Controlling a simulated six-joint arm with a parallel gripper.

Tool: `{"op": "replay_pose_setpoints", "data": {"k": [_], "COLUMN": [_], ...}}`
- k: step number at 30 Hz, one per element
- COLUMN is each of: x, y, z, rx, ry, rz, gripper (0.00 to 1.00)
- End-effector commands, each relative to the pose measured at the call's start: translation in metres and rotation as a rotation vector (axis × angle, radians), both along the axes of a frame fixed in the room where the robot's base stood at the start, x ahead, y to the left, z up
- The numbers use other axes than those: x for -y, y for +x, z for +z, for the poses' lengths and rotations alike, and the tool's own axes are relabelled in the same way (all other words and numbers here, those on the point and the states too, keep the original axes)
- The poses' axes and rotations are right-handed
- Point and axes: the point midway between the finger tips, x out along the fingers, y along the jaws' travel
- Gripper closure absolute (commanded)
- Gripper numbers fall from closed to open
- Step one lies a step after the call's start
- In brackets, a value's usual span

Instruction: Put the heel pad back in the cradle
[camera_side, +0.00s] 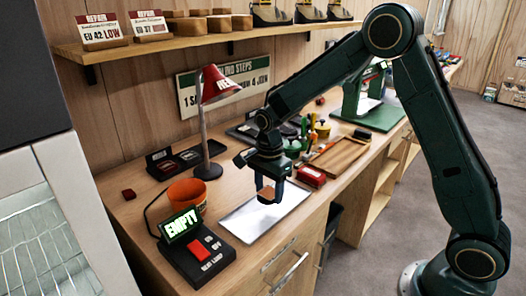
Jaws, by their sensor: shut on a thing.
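My gripper (269,196) points down over the white sheet (262,217) on the bench. It is shut on a small brown piece, which looks like the heel pad (266,194), and appears to hold it above the sheet. A black device (222,258) with a red block (200,261) and a lit sign (181,227) reading "EMPTY" stands at the front left of the gripper. A low black holder (190,155) with a label card lies at the back left. I cannot tell for sure which of these is the cradle.
An orange pot (187,194) stands just behind the device. A red lamp (215,88) rises behind the gripper. A red box (312,176), a wooden tray (340,155) and several tools stand to the right. A small red block (129,194) lies far left.

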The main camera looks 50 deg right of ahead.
Motion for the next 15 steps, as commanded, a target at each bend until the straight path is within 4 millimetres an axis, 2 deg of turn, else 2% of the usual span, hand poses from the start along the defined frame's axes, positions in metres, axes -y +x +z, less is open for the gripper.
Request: {"op": "replay_pose_setpoints", "data": {"k": [15], "x": [0.0], "y": [0.001], "z": [0.109], "rx": [0.006], "ry": [0.0], "rz": [0.0], "gripper": [0.74]}}
